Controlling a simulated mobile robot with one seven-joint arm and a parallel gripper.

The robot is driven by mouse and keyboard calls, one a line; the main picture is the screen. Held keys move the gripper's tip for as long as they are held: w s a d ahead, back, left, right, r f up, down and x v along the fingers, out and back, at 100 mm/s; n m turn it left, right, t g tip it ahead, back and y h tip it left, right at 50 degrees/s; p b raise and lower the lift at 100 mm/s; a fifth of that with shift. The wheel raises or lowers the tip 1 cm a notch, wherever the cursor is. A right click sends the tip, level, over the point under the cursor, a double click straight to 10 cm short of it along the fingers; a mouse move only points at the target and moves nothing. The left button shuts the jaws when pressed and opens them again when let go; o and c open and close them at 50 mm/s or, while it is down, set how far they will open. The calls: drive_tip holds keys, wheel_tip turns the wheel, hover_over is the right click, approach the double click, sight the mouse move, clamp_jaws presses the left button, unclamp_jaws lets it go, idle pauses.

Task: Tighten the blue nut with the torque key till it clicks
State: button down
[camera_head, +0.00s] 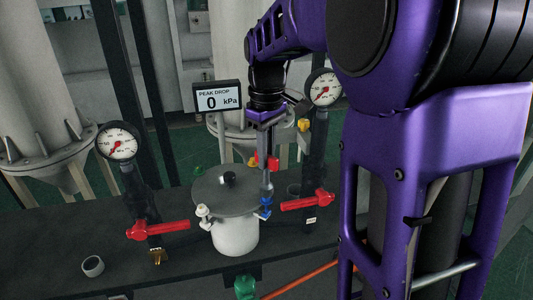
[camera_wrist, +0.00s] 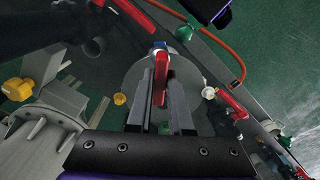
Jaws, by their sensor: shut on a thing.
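My gripper (camera_head: 266,150) points down over the right side of a white pot (camera_head: 235,236) with a grey lid (camera_head: 222,198). It is shut on the torque key (camera_head: 268,163), whose red part shows between the fingers. In the wrist view my gripper (camera_wrist: 160,72) has the red part of the key (camera_wrist: 160,82) between its two grey fingers. The key's lower end stands upright at the blue nut (camera_head: 265,212) on the lid's rim. The blue nut shows beyond the fingertips in the wrist view (camera_wrist: 159,44). Whether the key is fully seated is hidden.
A display (camera_head: 218,100) reads PEAK DROP 0 kPa. Red levers (camera_head: 158,230) (camera_head: 308,202) flank the pot, with gauges (camera_head: 117,142) (camera_head: 323,88) above. White (camera_wrist: 208,92) and yellow (camera_wrist: 120,99) nuts sit around the lid. A small cup (camera_head: 93,266) stands at left.

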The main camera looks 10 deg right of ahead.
drive_tip(key=shift+f+b, duration=0.65)
drive_tip(key=shift+f, duration=0.45)
drive_tip(key=c, duration=1.5)
unclamp_jaws()
clamp_jaws()
drive_tip(key=shift+r, duration=0.1)
